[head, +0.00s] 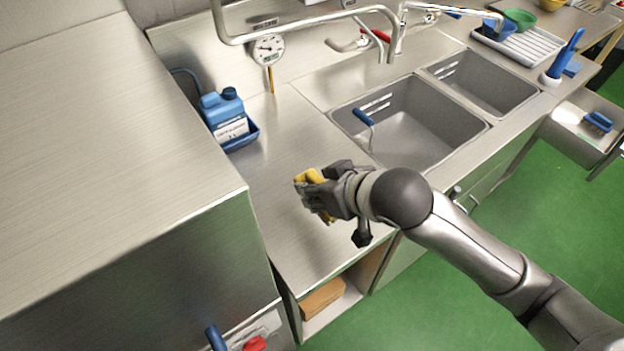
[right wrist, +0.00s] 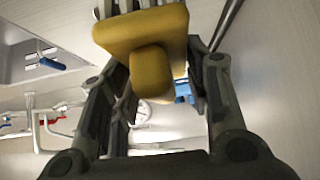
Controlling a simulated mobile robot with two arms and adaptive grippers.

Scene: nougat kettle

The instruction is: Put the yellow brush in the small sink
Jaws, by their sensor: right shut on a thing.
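My right gripper (head: 318,190) is shut on the yellow brush (head: 311,176) and holds it over the steel counter, left of the sinks. Fingers cover part of the brush in the head view. In the right wrist view the yellow brush (right wrist: 140,38) sits between the fingers, its pale bristles at the top edge. The small sink (head: 483,82) is the right, smaller basin, farther right and apart from the brush. It looks empty where I can see inside. My left gripper is not in view.
The large sink (head: 408,122), with a blue-handled thing (head: 364,117) at its left side, lies between my gripper and the small sink. Tap pipes (head: 398,38) hang above. A blue canister (head: 224,115) stands at the back left. A blue brush (head: 565,58) stands right of the small sink.

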